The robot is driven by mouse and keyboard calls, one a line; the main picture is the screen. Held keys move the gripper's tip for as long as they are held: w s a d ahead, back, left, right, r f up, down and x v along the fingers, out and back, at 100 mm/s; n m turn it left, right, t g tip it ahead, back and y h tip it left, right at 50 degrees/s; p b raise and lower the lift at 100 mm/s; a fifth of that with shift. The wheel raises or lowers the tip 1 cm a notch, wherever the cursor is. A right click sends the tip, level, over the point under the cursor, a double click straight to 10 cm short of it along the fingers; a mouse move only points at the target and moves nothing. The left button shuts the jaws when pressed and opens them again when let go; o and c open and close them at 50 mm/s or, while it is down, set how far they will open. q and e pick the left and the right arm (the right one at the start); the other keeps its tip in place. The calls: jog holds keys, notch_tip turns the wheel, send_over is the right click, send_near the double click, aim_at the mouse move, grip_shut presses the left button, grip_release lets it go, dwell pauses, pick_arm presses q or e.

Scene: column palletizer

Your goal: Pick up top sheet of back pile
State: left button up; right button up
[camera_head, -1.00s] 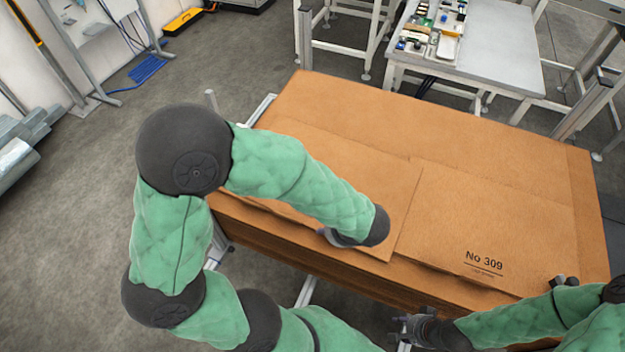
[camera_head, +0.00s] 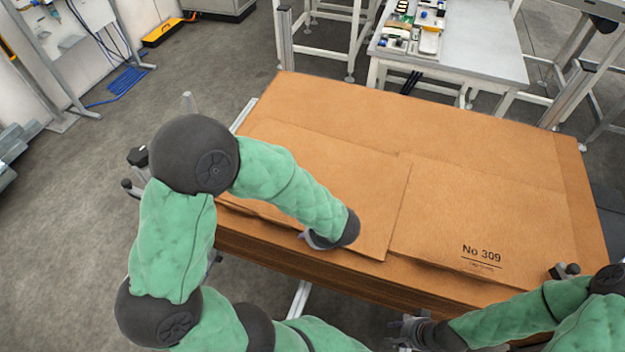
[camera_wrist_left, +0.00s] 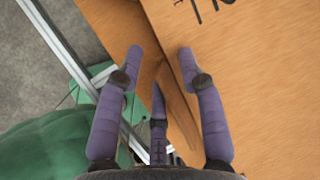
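Brown cardboard sheets lie stacked on a low frame. One loose sheet (camera_head: 365,200) lies at the left under my left arm, and a sheet printed "No 309" (camera_head: 440,225) lies at the right. A larger brown sheet (camera_head: 430,120) shows along the far side. My left gripper (camera_head: 310,240) is at the near edge of the left sheet, mostly hidden by my wrist. In the left wrist view its purple fingers (camera_wrist_left: 160,58) are apart, with cardboard edges (camera_wrist_left: 165,85) below and between them; contact is unclear. My right gripper (camera_head: 402,332) is off the near edge, its fingers apparently spread and empty.
A light table (camera_head: 460,65) with small parts stands behind the stack. Grey metal posts (camera_head: 572,85) stand at the back right. Open grey floor (camera_head: 75,220) is at the left, with a blue cable bundle (camera_head: 120,82) near the wall.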

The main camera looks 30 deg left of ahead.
pick_arm(q)
grip_shut()
jog(key=shift+r, duration=0.1)
